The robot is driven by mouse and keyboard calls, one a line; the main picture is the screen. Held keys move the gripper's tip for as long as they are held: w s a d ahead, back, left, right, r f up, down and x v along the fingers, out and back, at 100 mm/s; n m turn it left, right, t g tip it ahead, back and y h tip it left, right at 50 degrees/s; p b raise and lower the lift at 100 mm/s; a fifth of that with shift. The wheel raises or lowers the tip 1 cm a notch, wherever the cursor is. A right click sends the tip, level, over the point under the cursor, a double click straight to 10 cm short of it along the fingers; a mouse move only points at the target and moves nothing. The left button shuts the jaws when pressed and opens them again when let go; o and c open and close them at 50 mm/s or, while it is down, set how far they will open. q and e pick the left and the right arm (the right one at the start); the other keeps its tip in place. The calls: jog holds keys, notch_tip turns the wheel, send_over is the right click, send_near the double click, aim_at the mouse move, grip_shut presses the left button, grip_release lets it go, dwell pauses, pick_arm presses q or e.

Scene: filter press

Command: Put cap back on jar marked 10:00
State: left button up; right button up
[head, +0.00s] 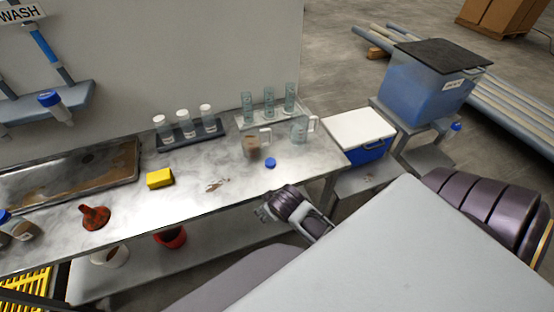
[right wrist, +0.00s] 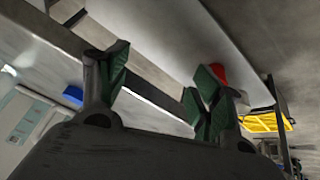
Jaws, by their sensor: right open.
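A loose blue cap (head: 270,163) lies on the metal bench. Just behind and left of it stands an open clear vessel (head: 251,144) with brown contents. A jar with a blue cap (head: 58,107) is at the wall shelf on the left, and jars with brown contents (head: 22,230) are at the bench's left edge. No 10:00 mark is legible. My right gripper (head: 264,213) is at the bench's front edge, in front of the cap and apart from it. In the right wrist view its fingers (right wrist: 158,98) are spread and empty. My left gripper is not seen.
A rack (head: 192,137) of white-capped jars and tall clear cylinders (head: 269,103) stand at the back. A yellow sponge (head: 160,178), red funnel (head: 95,217) and shallow sink (head: 70,172) are left. A blue cooler (head: 368,152) stands right. Bench around the cap is mostly clear.

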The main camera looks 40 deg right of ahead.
jog(key=w+a+r+n+t+y, duration=0.1)
jog(key=w+r+n+t, duration=0.1)
jog(key=w+r+t, duration=0.6)
jog(key=w+a+r+n+t, duration=0.2)
jog(key=w+r+n+t, duration=0.15)
jog(key=w+r, duration=0.85)
jog(key=s+a+r+n+t+y, duration=0.2)
jog(key=a+r+n+y, duration=0.65)
jog(key=r, duration=0.25)
jog(key=s+a+n+g+y, duration=0.4)
jog(key=a+n+g+y, duration=0.4)
jog(key=n, duration=0.3)
jog(key=s+d+f+n+g+h, duration=0.1)
jog(key=d+f+n+g+h, duration=0.25)
jog(key=f, duration=0.25)
jog(key=s+d+f+n+g+h, duration=0.1)
jog(key=d+f+n+g+h, duration=0.3)
jog(key=f, duration=0.3)
jog(key=d+f+m+g+h, duration=0.1)
jog(key=d+h, duration=0.4)
jog(key=d, duration=0.6)
jog(key=w+d+m+g+h, duration=0.1)
jog(key=d+h, duration=0.3)
jog(key=d, duration=0.7)
jog(key=shift+f+m+g+h, duration=0.3)
jog(key=shift+f+m+h, duration=0.1)
jog(key=shift+m, duration=0.35)
